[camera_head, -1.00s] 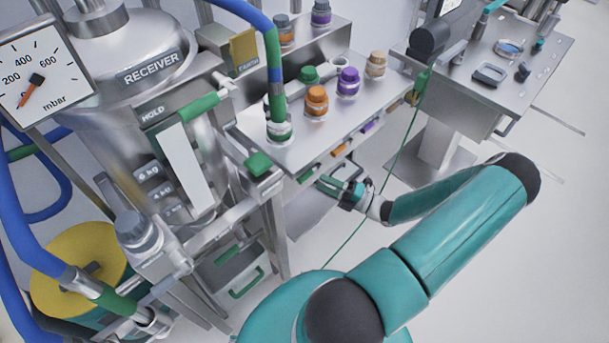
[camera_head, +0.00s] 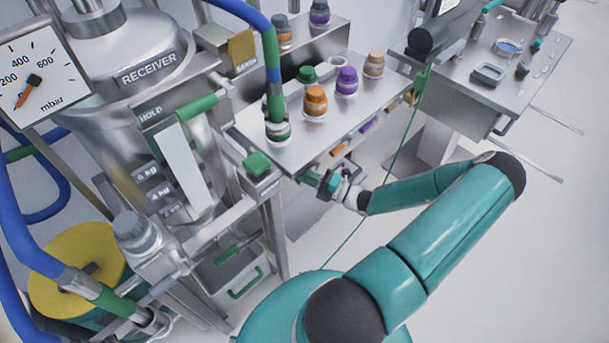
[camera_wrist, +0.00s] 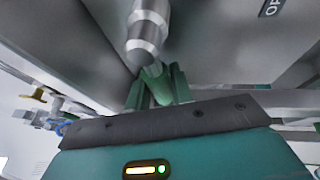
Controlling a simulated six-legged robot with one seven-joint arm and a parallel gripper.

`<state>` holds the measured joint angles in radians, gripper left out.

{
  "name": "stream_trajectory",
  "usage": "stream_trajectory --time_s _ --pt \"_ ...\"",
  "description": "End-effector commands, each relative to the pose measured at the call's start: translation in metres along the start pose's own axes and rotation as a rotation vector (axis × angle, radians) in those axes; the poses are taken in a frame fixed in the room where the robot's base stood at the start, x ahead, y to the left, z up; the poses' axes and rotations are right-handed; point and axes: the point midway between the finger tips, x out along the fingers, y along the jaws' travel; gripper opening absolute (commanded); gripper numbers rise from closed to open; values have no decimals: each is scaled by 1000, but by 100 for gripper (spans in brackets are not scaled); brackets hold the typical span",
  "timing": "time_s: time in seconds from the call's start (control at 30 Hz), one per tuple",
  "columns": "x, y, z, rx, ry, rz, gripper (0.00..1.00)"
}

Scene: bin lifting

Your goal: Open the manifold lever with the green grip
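The green-gripped manifold lever (camera_head: 308,175) is at the front edge of the steel manifold bench, at the left of a row of coloured grips. My gripper (camera_head: 324,182) is at this lever, below the bench edge. In the wrist view the green grip (camera_wrist: 157,84) lies between my two green fingers (camera_wrist: 158,90), with a metal stem (camera_wrist: 146,37) rising beyond it. The fingers flank the grip closely; whether they press on it is not clear. In the head view my fingertips are small and partly merge with the lever.
The orange grip (camera_head: 338,149) and purple grip (camera_head: 367,126) sit to the right along the same edge. A green block (camera_head: 257,163) is to the left. A thin green cable (camera_head: 385,180) hangs to the right of my gripper.

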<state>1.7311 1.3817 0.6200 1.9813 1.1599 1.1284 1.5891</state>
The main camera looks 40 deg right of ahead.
Motion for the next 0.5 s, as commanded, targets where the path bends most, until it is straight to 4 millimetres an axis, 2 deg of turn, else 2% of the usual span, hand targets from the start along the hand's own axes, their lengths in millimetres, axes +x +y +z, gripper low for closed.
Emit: stream_trajectory --time_s 0.5 --pt "-1 -5 0 -84 20 -36 0"
